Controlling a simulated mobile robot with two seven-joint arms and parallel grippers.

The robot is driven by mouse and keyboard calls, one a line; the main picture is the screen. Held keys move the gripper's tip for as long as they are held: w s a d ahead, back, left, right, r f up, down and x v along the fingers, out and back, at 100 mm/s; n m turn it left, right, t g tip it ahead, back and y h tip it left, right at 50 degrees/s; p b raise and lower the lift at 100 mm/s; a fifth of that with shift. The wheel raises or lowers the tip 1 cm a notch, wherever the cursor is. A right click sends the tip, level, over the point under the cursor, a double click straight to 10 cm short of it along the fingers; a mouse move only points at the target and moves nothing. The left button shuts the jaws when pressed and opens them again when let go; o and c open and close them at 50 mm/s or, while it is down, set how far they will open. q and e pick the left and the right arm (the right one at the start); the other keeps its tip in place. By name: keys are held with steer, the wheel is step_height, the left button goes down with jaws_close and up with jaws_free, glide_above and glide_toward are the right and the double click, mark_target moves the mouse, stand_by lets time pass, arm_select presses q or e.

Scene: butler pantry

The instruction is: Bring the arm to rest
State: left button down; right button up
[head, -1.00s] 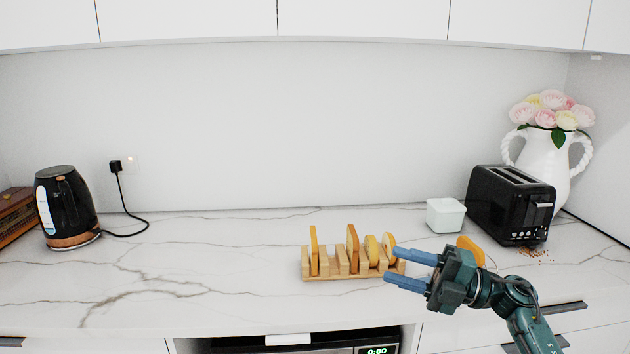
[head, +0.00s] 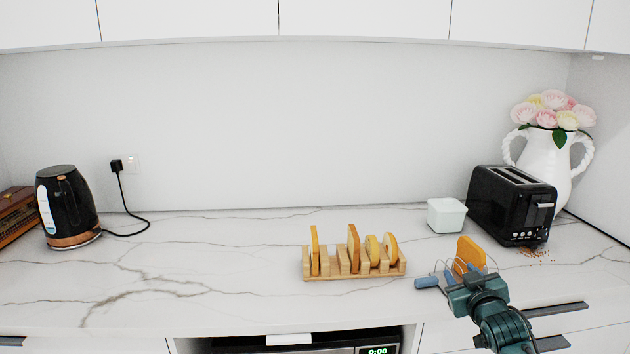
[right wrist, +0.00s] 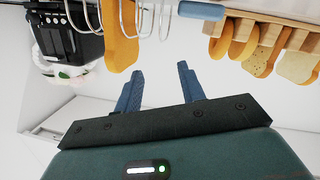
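My right gripper (head: 462,273) is low over the front right of the counter. In the right wrist view my right gripper (right wrist: 160,85) has its two blue fingers apart with nothing between them. Just beyond it is a wire rack (head: 430,264) with one slice of toast (head: 469,252); the gripper partly hides it. They also show in the right wrist view, the wire rack (right wrist: 144,20) and the toast slice (right wrist: 120,42). My left gripper is not in view.
A wooden toast rack (head: 334,276) holding several slices stands left of the gripper. A small blue-grey piece (head: 427,283) lies beside the wire rack. A black toaster (head: 512,208), white box (head: 446,216) and flower vase (head: 545,158) stand behind. The counter's left middle is clear.

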steer(key=s+a+f+g+y, duration=0.25)
steer(key=s+a+f, duration=0.65)
steer(key=s+f, duration=0.5)
steer(key=s+a+f+g, duration=0.1)
steer(key=s+a+f, duration=0.1)
steer(key=s, duration=0.5)
steer(key=s+a+f+g+y, duration=0.1)
steer(key=s+a, duration=0.3)
steer(key=s, duration=0.4)
steer(key=s+a+f+g+y, duration=0.1)
steer(key=s+a+f, duration=0.2)
steer(key=s, duration=0.4)
steer(key=shift+s+f, duration=0.15)
steer(key=shift+s, duration=0.15)
steer(key=shift+a, duration=0.1)
